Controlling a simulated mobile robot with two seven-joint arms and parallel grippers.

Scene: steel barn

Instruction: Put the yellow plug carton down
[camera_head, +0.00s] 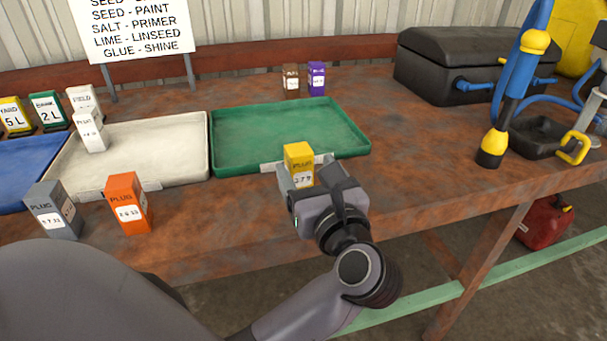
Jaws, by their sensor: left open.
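The yellow plug carton (299,152) stands upright at the front edge of the green tray (222,150), with its white label facing me. My left gripper (305,174) is open, with its fingers at either side of the carton's lower part. The carton's base is hidden by the gripper, so I cannot tell whether it touches the table. My right gripper is not in view.
An orange plug carton (128,203) and a grey one (54,210) stand on the rusty table (430,190). A white plug carton (91,131) is at the cream tray (180,175). Brown (291,82) and purple (316,79) cartons stand behind the green tray. A black toolbox (450,65) is back right.

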